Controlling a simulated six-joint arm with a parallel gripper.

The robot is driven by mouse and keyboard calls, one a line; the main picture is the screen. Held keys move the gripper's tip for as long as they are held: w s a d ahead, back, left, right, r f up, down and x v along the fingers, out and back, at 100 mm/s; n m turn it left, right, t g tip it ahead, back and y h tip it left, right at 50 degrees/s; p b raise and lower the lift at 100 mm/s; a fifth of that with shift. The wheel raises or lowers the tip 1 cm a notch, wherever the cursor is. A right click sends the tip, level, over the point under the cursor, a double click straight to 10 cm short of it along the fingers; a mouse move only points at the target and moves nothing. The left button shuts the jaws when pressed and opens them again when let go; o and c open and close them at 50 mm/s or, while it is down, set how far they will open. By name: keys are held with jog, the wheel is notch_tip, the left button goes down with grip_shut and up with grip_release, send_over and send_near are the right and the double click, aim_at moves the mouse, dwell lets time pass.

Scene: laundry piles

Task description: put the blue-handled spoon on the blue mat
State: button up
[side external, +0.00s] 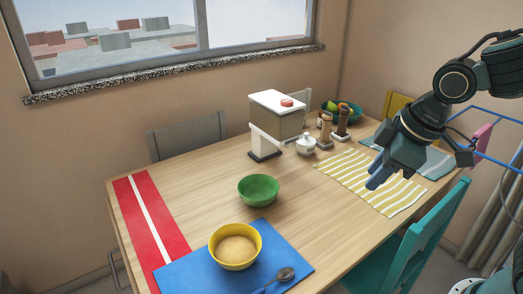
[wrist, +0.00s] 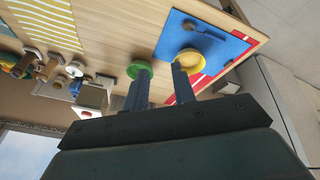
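The spoon (side external: 285,274) lies on the blue mat (side external: 180,273) near its right corner, beside the yellow bowl. Its bowl end is metallic and its handle is dark bluish, hard to tell against the mat. In the wrist view the spoon (wrist: 189,26) also lies on the blue mat (wrist: 173,40). My gripper (side external: 374,183) hangs in the air above the yellow-striped cloth, well to the right of the spoon. In the wrist view my gripper (wrist: 160,71) has its two fingers apart with nothing held between them.
A yellow bowl (side external: 235,262) with tan contents stands on the blue mat. A green bowl (side external: 258,199) stands behind it. A dispenser (side external: 276,118), a small white pot (side external: 305,145) and mills are at the back. A teal chair (side external: 418,245) stands at the front right. The table's middle is clear.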

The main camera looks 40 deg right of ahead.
jog(key=s+d+r+m, duration=0.2)
jog(key=s+m, duration=0.1)
jog(key=s, duration=0.2)
jog(key=s+d+r+m+t, duration=0.1)
jog(key=s+d+m, duration=0.2)
jog(key=s, duration=0.2)
jog(key=shift+s+d+r+m+h, duration=0.2)
jog(key=shift+d+r+m+h, duration=0.1)
jog(key=shift+d+r, duration=0.1)
dwell(0.8)
